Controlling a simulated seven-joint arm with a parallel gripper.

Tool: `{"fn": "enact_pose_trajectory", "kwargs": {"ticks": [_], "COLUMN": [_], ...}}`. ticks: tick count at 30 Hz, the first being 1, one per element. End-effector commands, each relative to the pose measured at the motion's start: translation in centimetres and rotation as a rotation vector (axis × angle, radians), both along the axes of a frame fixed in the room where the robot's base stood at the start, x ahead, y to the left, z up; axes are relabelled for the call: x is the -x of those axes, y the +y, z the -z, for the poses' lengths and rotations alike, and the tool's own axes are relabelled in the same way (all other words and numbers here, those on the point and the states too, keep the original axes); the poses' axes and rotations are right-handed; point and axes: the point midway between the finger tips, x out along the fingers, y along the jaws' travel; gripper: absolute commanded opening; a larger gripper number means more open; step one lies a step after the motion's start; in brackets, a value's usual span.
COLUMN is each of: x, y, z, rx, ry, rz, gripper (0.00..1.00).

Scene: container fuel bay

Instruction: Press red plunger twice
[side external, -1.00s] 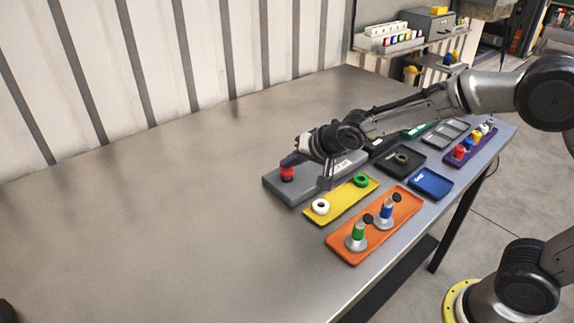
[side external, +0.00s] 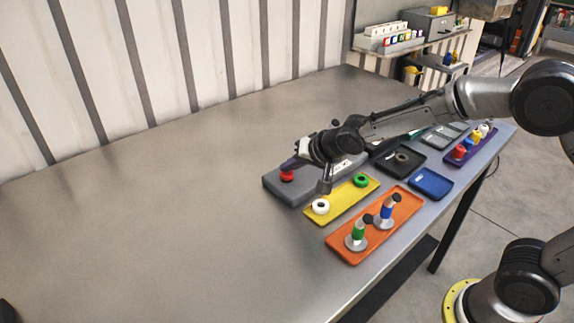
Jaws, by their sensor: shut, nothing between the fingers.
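The red plunger (side external: 287,176) stands at the left end of a grey box (side external: 290,194) on the table. Only a low red cap shows. Exact contact is hard to tell at this size. My wrist hides much of the box's right side.
Close in front are a yellow tray (side external: 337,205) with a white and a green ring, and an orange tray (side external: 345,248) with two capped bottles. A blue tray (side external: 431,183), a black tray (side external: 382,160) and a purple rack (side external: 487,151) lie right. The table's left is clear.

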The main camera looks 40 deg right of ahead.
Motion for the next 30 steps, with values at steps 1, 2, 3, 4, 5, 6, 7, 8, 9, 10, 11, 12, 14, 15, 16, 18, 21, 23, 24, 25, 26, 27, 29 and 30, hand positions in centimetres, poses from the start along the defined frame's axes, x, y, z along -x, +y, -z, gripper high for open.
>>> {"fn": "enact_pose_trajectory", "kwargs": {"ticks": [1,2,3,4,5,6,7,8,9,10,11,12,14,15,16,18,21,23,24,25,26,27,29,30], "x": [0.1,0.1,0.1,0.1,0.1,0.1,0.1,0.1,0.1,0.1,0.1,0.1,0.1,0.1,0.1,0.1,0.1,0.1,0.1,0.1,0.1,0.1,0.1,0.1], "y": [0.0,0.0,0.0,0.0,0.0,0.0,0.0,0.0,0.0,0.0,0.0,0.0,0.0,0.0,0.0,0.0,0.0,0.0,0.0,0.0,0.0,0.0,0.0,0.0], "z": [0.2,0.2,0.2,0.2,0.2,0.2,0.2,0.1,0.0,-0.2,-0.3,-0.5,-0.9,-1.1,-1.2,-1.6,-2.2,-2.6,-2.8,-2.9,-3.0,-3.2,-3.4,-3.4], "rx": [0.001,0.001,0.001,0.001,0.001,0.001,0.001,0.001,0.001,0.001,0.0,0.0,0.0,0.001,0.001,0.0,0.001,0.0,0.0,0.0,0.001,0.001,0.001,0.0], "ry": [0.005,0.005,0.005,0.005,0.005,0.005,0.005,0.005,0.005,0.005,0.005,0.005,0.005,0.005,0.005,0.005,0.003,0.004,0.004,0.004,0.003,0.003,0.002,0.003], "rz": [0.001,0.001,0.001,0.001,0.001,0.001,0.001,0.001,0.001,0.001,0.001,0.001,0.001,0.001,0.001,0.001,0.001,0.001,0.001,0.001,0.001,0.001,0.001,0.0], "gripper": [0.0,0.0,0.0,0.0,0.0,0.0,0.0,0.0,0.0,0.0,0.0,0.0,0.0,0.0,0.0,0.0,0.0,0.0,0.0,0.0,0.0,0.0,0.0,0.0]}}
